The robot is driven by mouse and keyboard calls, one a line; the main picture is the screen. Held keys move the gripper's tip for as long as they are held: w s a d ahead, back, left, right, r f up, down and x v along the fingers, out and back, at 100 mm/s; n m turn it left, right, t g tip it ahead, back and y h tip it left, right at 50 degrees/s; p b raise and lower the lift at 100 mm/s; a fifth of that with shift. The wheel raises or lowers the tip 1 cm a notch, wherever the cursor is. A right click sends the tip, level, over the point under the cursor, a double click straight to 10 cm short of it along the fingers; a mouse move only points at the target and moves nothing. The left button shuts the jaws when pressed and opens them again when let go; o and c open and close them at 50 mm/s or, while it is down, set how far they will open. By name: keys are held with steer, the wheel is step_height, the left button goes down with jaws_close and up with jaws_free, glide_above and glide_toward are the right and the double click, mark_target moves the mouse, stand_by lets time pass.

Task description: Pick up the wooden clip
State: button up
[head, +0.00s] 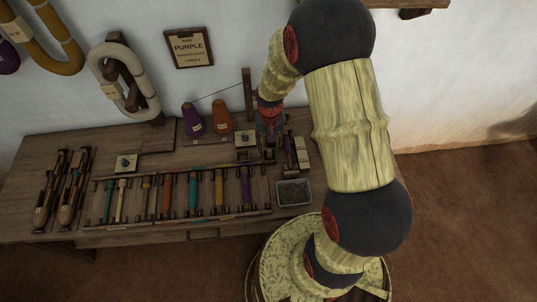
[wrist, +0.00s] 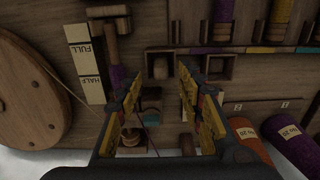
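My gripper (wrist: 159,82) is open in the wrist view, pointing down at the table with its two yellow-and-dark fingers well apart. Between the fingers is a small brown wooden piece (wrist: 151,103), which looks like the wooden clip; I cannot tell for certain. I see no finger touching it. In the head view my gripper (head: 268,140) is over the back right of the table, and the small piece is hidden or too small to make out there.
The wooden table (head: 50,215) carries a rack of coloured bobbins (head: 192,192), a grey tray (head: 294,192), and purple (head: 192,120) and orange (head: 222,118) cones. In the wrist view, small square wooden holders (wrist: 220,67), a FULL/HALF gauge (wrist: 85,62) and a round wooden wheel (wrist: 28,90) surround the fingers.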

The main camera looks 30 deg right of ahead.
mark_target(269, 150)
step_height(269, 150, down, 5)
steer(key=shift+w+b, duration=0.15)
steer(key=shift+b, duration=1.1)
steer(key=shift+c, duration=0.2)
jaws_close()
steer(key=shift+r, duration=0.1)
